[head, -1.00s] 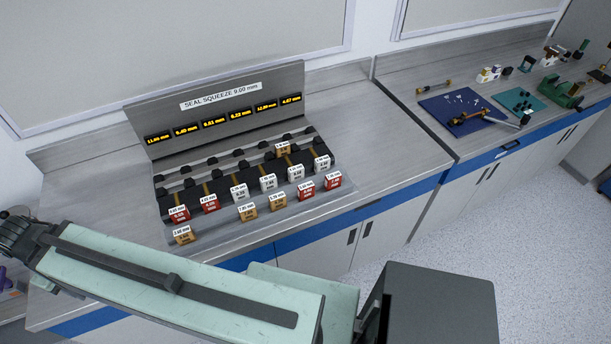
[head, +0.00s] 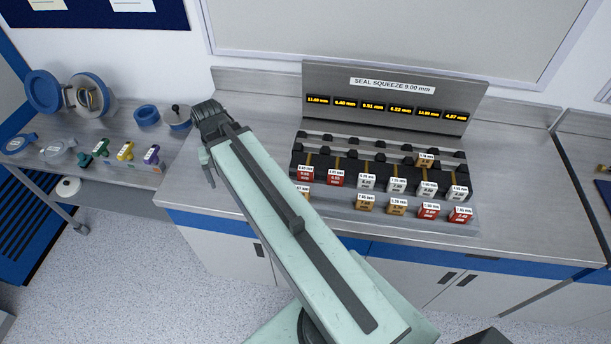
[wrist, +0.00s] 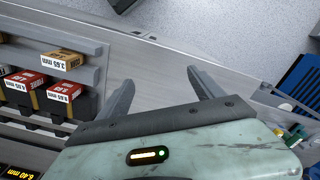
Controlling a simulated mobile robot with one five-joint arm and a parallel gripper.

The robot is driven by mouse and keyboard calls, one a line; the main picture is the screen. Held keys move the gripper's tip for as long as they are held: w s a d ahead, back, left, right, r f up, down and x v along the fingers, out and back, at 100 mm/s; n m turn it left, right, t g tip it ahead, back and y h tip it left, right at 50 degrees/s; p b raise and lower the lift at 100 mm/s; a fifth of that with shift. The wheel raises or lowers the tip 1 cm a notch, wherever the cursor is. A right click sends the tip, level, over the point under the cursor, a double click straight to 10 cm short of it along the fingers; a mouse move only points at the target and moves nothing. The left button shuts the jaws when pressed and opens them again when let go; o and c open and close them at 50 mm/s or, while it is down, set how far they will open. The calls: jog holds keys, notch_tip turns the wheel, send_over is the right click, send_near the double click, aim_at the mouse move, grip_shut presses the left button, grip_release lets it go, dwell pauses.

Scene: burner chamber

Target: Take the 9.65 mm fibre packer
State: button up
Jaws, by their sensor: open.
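Small block packers stand on the stepped rack (head: 385,205) on the counter. Two red packers (head: 305,175) (head: 336,178) stand at the left of the middle row, and two more (head: 428,212) (head: 460,215) at the front right. In the wrist view two red packers (wrist: 24,90) (wrist: 64,93) and a tan packer (wrist: 62,60) show with upside-down labels. I cannot read for certain which is 9.65 mm fibre. My gripper (wrist: 160,78) is open and empty, to the right of these packers in the wrist view. In the head view my arm partly hides the rack's front-left tan packer.
A back panel reads SEAL SQUEEZE 9.00 mm (head: 392,84) above several lit number displays (head: 385,107). White packers (head: 397,186) and tan packers (head: 365,202) fill other places. Blue ring parts (head: 146,115) and coloured fittings (head: 125,150) stand on the left bench.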

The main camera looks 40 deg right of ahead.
jog(key=s+d+m, duration=0.2)
jog(key=d+m, duration=0.1)
jog(key=d, duration=0.8)
jog(key=m+b, duration=0.1)
jog(key=m, duration=0.2)
send_over(305, 168)
jog(key=shift+s+a+f, duration=0.15)
jog(key=shift+a+f, duration=0.05)
jog(key=shift+f, duration=0.4)
notch_tip(305, 168, down, 3)
jog(key=b, duration=0.3)
jog(key=f+b, duration=0.5)
jog(key=shift+d+f, duration=0.1)
jog(key=shift+d, duration=0.15)
jog(key=shift+r, duration=0.2)
jog(key=c, duration=1.5)
notch_tip(305, 168, up, 10)
jog(key=p, duration=1)
